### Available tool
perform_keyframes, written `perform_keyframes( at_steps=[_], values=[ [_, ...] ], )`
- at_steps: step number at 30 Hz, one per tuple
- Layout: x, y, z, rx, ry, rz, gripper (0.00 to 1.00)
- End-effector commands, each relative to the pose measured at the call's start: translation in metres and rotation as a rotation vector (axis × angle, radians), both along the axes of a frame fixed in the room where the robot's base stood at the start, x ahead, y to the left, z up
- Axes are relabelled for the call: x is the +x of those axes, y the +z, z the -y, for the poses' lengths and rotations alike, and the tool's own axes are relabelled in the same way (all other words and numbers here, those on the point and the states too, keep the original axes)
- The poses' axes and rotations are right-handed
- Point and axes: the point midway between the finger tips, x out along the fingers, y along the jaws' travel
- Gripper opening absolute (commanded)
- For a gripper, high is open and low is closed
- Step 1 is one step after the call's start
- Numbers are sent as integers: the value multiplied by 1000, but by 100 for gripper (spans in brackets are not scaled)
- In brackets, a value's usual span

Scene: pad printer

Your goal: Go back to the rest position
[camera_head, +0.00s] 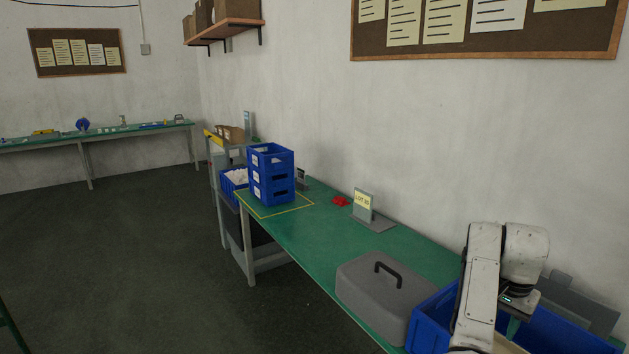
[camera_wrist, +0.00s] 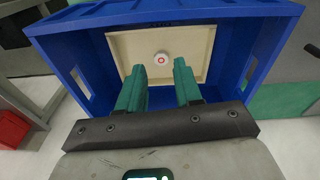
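My gripper (camera_wrist: 159,70) is open in the wrist view, with a clear gap between its two green fingers and nothing held. It points into a blue crate (camera_wrist: 255,22). A cream tray (camera_wrist: 203,40) lies inside the crate, and a small white round piece with a red ring (camera_wrist: 161,58) sits on it, seen beyond the fingertips. In the head view my white arm reaches over the blue crate (camera_head: 428,322) at the lower right, and its gripper is mostly hidden by the arm and the crate.
A grey cover with a black handle (camera_head: 370,300) stands left of the crate on the green bench (camera_head: 300,240). Farther along are a LOT 20 sign (camera_head: 363,200), a small red object (camera_head: 340,201) and stacked blue crates (camera_head: 272,175). The floor at left (camera_head: 120,260) is clear.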

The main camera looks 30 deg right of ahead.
Motion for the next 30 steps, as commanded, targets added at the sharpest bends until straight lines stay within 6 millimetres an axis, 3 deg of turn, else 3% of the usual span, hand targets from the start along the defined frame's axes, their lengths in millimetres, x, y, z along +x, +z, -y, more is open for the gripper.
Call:
perform_keyframes(
  at_steps=[8,14,17,22,30],
  values=[
    [-2,-30,-31,-108,175,0,34],
    [-2,-55,-77,-206,405,18,34],
    [-3,-67,-107,-245,539,36,34],
    [-11,-85,-176,-288,811,91,34],
    [-42,-98,-283,-278,1170,212,34]
  ],
)
